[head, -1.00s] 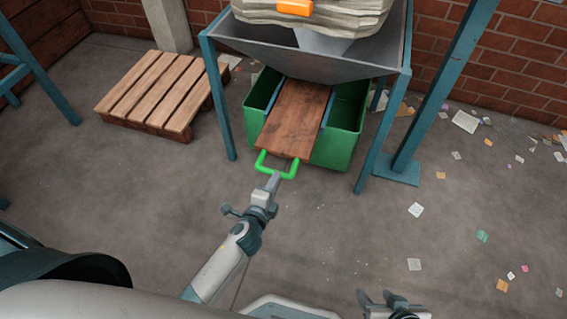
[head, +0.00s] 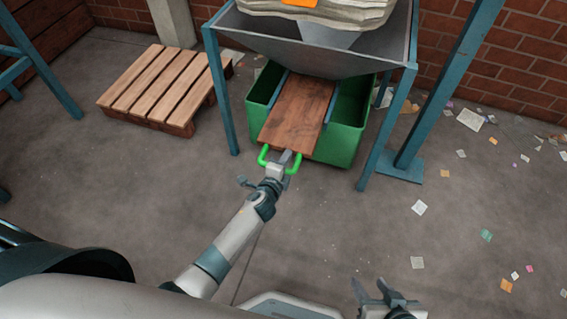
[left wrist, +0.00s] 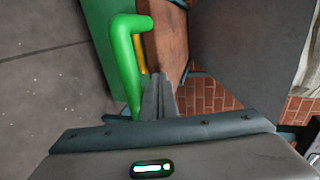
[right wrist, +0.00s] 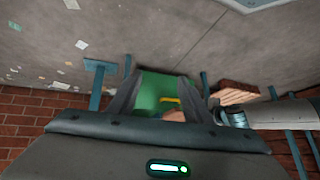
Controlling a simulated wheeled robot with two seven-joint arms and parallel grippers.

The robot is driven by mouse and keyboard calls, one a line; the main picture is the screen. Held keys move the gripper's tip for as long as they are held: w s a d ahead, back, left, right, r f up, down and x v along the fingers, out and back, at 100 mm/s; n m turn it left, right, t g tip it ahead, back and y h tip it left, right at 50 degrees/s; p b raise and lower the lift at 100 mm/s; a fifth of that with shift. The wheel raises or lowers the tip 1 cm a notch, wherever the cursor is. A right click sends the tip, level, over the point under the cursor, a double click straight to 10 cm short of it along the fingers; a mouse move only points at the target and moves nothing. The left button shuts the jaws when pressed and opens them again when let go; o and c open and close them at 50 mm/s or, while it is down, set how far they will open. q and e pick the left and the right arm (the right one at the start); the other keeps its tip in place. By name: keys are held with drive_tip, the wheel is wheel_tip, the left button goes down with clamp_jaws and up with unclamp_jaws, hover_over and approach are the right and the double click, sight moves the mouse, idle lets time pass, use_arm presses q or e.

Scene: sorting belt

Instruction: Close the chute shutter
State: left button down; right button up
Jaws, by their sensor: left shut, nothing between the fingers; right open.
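The chute shutter (head: 299,109) is a brown wooden board that sticks out from under the grey hopper (head: 330,52), above a green bin (head: 342,143). Its front edge carries a green U-shaped handle (head: 264,156). My left gripper (head: 287,158) is shut and empty, its fingertips at the handle near the board's front edge. In the left wrist view the closed fingers (left wrist: 158,98) stand beside the green handle (left wrist: 126,60), close to the brown board (left wrist: 168,40); I cannot tell if they touch. My right gripper (head: 372,290) is open and empty, low over the floor; its fingers also show in the right wrist view (right wrist: 155,98).
Blue posts (head: 375,150) of the hopper frame stand on both sides of the bin. A wooden pallet (head: 165,90) lies at the left. Paper scraps (head: 419,207) litter the floor at the right. The floor before the bin is clear.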

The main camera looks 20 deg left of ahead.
sight(304, 115)
use_arm(q)
drive_tip(key=shift+w, duration=0.2)
use_arm(e)
drive_tip(key=shift+w+d+f, duration=0.1)
drive_tip(key=shift+d, duration=0.05)
